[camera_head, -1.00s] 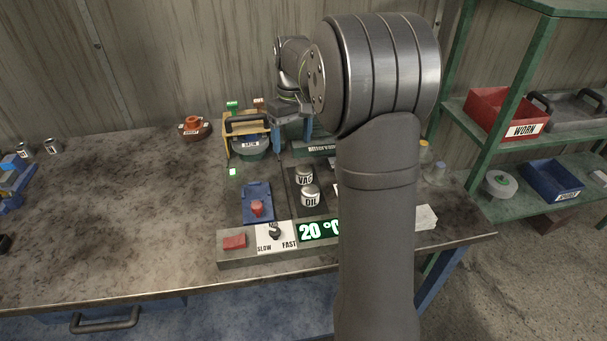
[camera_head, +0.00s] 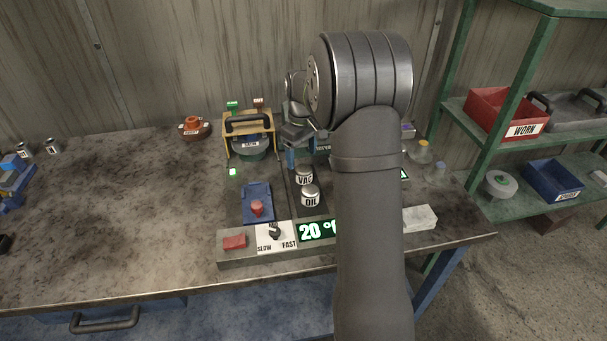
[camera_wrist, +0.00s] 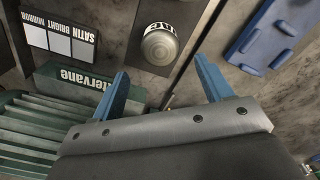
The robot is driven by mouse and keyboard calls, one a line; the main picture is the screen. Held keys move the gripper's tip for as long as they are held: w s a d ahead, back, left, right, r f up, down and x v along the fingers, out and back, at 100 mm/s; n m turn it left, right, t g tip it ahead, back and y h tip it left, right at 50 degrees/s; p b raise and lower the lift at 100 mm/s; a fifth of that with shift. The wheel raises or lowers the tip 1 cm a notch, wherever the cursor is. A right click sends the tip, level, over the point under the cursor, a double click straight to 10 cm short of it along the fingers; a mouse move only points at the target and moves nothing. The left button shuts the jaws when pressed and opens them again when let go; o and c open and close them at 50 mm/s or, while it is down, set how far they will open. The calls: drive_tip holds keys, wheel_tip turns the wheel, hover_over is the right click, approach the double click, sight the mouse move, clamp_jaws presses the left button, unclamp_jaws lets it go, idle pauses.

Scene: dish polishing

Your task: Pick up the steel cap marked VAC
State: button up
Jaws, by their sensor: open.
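The steel cap marked VAC (camera_head: 304,175) stands upright on a dark plate, just behind a like cap marked OIL (camera_head: 310,195). In the wrist view the VAC cap (camera_wrist: 159,45) shows its round steel top and lettered side, beyond my fingertips. My gripper (camera_wrist: 162,75) is open and empty, its two blue fingers spread to either side of the cap's line, not touching it. In the head view my gripper (camera_head: 302,158) is behind the VAC cap and partly hidden by my arm.
A yellow-framed machine (camera_head: 248,135) stands behind left. A control strip with a 20 °C display (camera_head: 316,231) runs in front. The bench's left part (camera_head: 110,220) is mostly clear.

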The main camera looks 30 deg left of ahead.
sight(303, 168)
drive_tip(key=shift+s+d+f, duration=0.1)
drive_tip(key=shift+d+f, duration=0.1)
drive_tip(key=shift+f, duration=1.2)
drive_tip(key=shift+s+d+f, duration=0.1)
drive_tip(key=shift+d+f, duration=0.05)
drive_tip(key=shift+f, duration=1.2)
drive_tip(key=c, duration=1.2)
